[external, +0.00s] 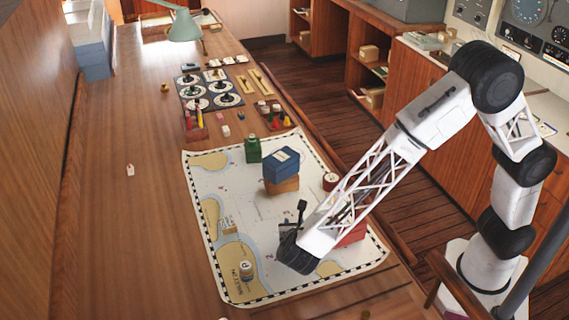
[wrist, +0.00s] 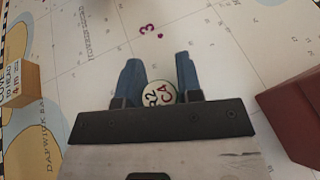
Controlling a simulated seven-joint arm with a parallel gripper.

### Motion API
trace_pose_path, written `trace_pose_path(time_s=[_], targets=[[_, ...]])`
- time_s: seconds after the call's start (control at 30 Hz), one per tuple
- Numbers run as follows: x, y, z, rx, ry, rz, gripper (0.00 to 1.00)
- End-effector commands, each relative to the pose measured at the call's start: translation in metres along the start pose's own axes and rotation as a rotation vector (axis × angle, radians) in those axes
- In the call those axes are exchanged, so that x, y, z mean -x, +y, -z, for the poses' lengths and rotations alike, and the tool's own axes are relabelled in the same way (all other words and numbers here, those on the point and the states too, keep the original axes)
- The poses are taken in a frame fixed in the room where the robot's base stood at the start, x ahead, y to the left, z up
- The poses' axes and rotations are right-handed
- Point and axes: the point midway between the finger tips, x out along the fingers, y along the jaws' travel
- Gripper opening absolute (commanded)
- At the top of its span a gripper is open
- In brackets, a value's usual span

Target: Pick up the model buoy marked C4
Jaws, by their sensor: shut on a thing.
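The model buoy (wrist: 159,93) shows as a round, pale top between my gripper's fingers in the wrist view. Its top carries "C4" in red and "R2" in dark letters. My gripper (wrist: 158,75) is shut on it, with one blue finger on each side. The lower part of the buoy is hidden below its top, and the gripper's body covers its near edge. In the external view my wrist is low over the front part of the chart (external: 222,179); the fingers and the buoy are hidden there. I cannot tell whether the buoy touches the chart.
A red box (external: 352,236) is close to the right of my wrist. A small wooden block (wrist: 18,85) is to the left. A blue box (external: 281,164), a green bottle (external: 253,150) and a round piece marked P (external: 245,271) stand on the chart. Its left part is mostly clear.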

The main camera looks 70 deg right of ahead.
Motion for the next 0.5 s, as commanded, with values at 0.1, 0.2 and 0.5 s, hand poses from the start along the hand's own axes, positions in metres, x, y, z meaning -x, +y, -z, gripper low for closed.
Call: trace_pose_path(time_s=[0.1, 0.2, 0.5], targets=[[0.000, 0.000, 0.000, 0.000, 0.000, 0.000, 0.11], [0.000, 0.000, 0.000, 0.000, 0.000, 0.000, 0.11], [0.005, 0.000, -0.013, 0.000, 0.000, 0.000, 0.11]])
